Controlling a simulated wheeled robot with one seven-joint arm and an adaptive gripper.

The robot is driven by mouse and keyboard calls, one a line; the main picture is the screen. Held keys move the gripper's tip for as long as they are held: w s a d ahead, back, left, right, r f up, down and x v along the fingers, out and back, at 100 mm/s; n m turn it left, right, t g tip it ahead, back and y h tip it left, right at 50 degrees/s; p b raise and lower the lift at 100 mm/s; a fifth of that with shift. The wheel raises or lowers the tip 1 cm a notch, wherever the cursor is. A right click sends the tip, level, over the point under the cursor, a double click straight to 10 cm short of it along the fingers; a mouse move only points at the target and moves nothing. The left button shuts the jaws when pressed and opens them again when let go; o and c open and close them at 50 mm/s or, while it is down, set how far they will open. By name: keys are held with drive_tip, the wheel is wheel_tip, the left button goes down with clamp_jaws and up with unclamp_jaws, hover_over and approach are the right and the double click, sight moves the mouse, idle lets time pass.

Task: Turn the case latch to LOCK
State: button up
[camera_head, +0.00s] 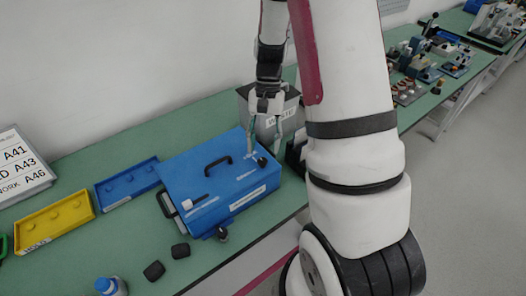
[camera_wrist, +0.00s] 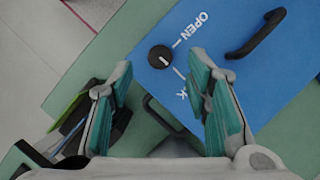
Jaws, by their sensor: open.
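The blue case (camera_head: 222,178) lies shut on the green bench, with a black handle on its lid. Its latch is a round black knob (camera_wrist: 160,57) near the lid's edge, also seen in the head view (camera_head: 262,162). White lines run from the knob towards OPEN (camera_wrist: 191,28) and towards a partly hidden label ending in K (camera_wrist: 182,94). A short white mark shows on the knob, but I cannot tell its exact direction. My gripper (camera_wrist: 163,70) is open and empty, pointing down above the knob. The knob appears between its fingertips; contact is not visible.
A grey labelled bin (camera_head: 290,108) stands close behind my gripper. A blue tray (camera_head: 128,184) and a yellow tray (camera_head: 54,221) lie left of the case. Small black blocks (camera_head: 154,271) and a blue-capped bottle (camera_head: 108,287) are in front. Bare bench lies behind the blue tray.

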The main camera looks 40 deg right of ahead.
drive_tip(key=v, duration=0.8)
drive_tip(key=shift+r, duration=0.25)
drive_tip(key=s+a+r+n+t+h, duration=0.3)
drive_tip(key=s+a+r+n+t, duration=0.5)
drive_tip(key=s+a+r, duration=0.7)
drive_tip(key=shift+s+r+n+t, duration=0.3)
drive_tip(key=shift+s+r+n, duration=0.3)
drive_tip(key=shift+r, duration=0.35)
idle(0.6)
